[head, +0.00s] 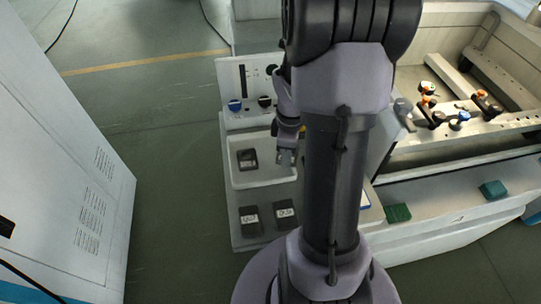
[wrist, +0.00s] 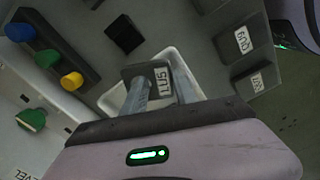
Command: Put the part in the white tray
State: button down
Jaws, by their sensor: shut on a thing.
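My gripper (wrist: 158,88) is shut on a dark grey part (wrist: 134,73) with a white label, held between its two fingers. In the wrist view the part covers some of the white tray (wrist: 178,57); I cannot tell whether it touches it. In the head view my gripper (head: 286,157) is over the right side of the white tray (head: 262,184). I cannot make out the held part clearly there.
Two dark labelled blocks (head: 250,220) (head: 285,213) lie on the bench in front of the tray. A plain dark square (wrist: 125,35) shows beyond the tray. A knob panel (head: 248,85) stands behind. Green blocks (head: 397,213) (head: 493,189) lie on the machine's ledge at right.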

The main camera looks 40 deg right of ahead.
aim_at(272, 162)
jog(key=w, duration=0.2)
jog(key=w+a, duration=0.1)
jog(key=w, duration=0.1)
jog(key=shift+f, duration=0.2)
jog(key=f+b, duration=0.1)
jog(key=f, duration=0.1)
jog(key=w+f+b, duration=0.1)
jog(key=shift+a+f, duration=0.15)
jog(key=shift+f, duration=0.25)
jog(key=shift+r, duration=0.1)
